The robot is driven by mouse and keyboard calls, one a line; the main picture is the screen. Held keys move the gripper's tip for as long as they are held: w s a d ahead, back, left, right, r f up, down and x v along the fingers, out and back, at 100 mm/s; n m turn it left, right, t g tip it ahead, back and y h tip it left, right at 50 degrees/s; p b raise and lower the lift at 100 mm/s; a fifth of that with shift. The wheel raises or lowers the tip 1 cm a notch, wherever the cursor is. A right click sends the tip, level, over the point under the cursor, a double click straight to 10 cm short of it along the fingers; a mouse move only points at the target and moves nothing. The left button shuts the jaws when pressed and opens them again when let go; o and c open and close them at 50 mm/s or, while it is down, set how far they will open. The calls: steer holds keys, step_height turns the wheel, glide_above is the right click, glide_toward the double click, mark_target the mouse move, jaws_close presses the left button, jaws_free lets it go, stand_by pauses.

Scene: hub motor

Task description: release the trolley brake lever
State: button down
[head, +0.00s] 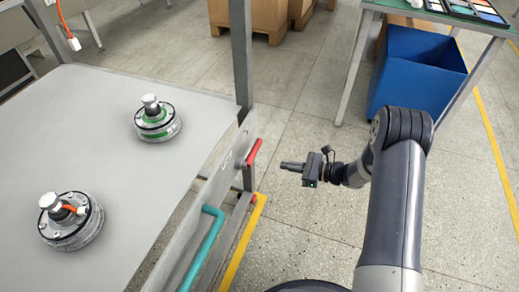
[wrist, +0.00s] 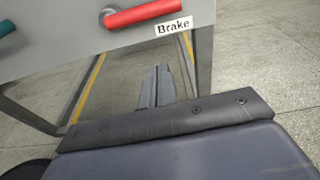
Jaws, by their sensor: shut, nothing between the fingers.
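The red brake lever (head: 254,152) is on the side panel of the trolley (head: 225,165), near its far corner. In the wrist view the red lever (wrist: 145,14) runs along the top, with a white "Brake" label (wrist: 174,27) just below it. My gripper (head: 283,166) is right of the lever, apart from it, with its fingers pointing toward the panel. In the wrist view my gripper (wrist: 157,72) shows its fingers together and empty, below the lever and label in the picture.
A teal handle (head: 203,248) runs along the same panel, nearer to me. Two hub motors (head: 157,121) (head: 70,219) stand on the grey top. A blue bin (head: 415,75) is under a table at the right. The floor around my gripper is clear.

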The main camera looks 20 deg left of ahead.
steer(key=shift+w+a+f+m+t+y, duration=0.3)
steer(key=shift+w+a+f+m, duration=0.1)
steer(key=shift+w+f, duration=0.25)
steer(key=a, duration=0.3)
steer(key=a+b, duration=0.1)
steer(key=a, duration=0.2)
steer(key=a+r+b, duration=0.1)
steer(key=a, duration=0.2)
steer(key=shift+w+a, duration=0.15)
steer(key=shift+w, duration=0.2)
steer(key=shift+r, duration=0.8)
